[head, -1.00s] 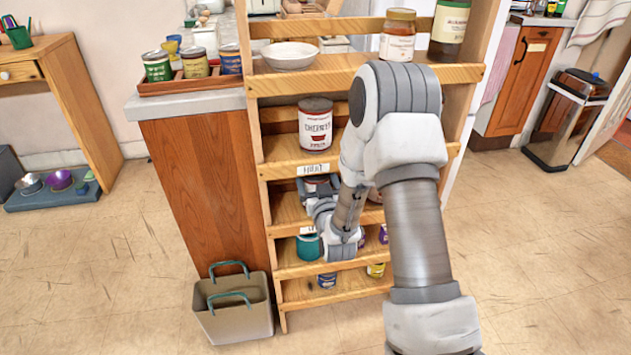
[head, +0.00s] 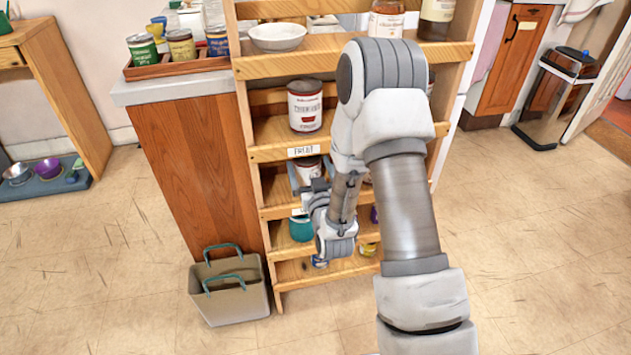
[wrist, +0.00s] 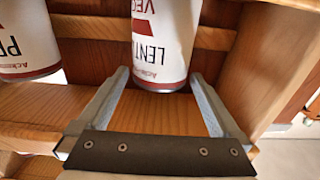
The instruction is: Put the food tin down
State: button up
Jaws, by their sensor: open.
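A white food tin with a red and dark label (wrist: 163,40) stands in front of my gripper (wrist: 160,76) in the wrist view. Its lower end rests at a wooden shelf board (wrist: 165,112). The two fingertips are apart, one on each side of the tin's lower part, with a narrow gap visible. In the head view the tin (head: 308,169) shows on the shelf below the FRUIT label, partly hidden by my gripper (head: 308,188) and wrist. My gripper is open.
A second white tin (wrist: 28,40) stands to the left in the wrist view, and a wooden upright (wrist: 268,65) is close on the right. In the head view, a larger tin (head: 305,106) stands one shelf higher and a teal tin (head: 301,228) lower. A basket (head: 229,290) sits on the floor.

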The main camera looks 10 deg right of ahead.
jog(key=s, duration=0.8)
jog(key=shift+s+p, duration=0.15)
jog(key=shift+p, duration=0.3)
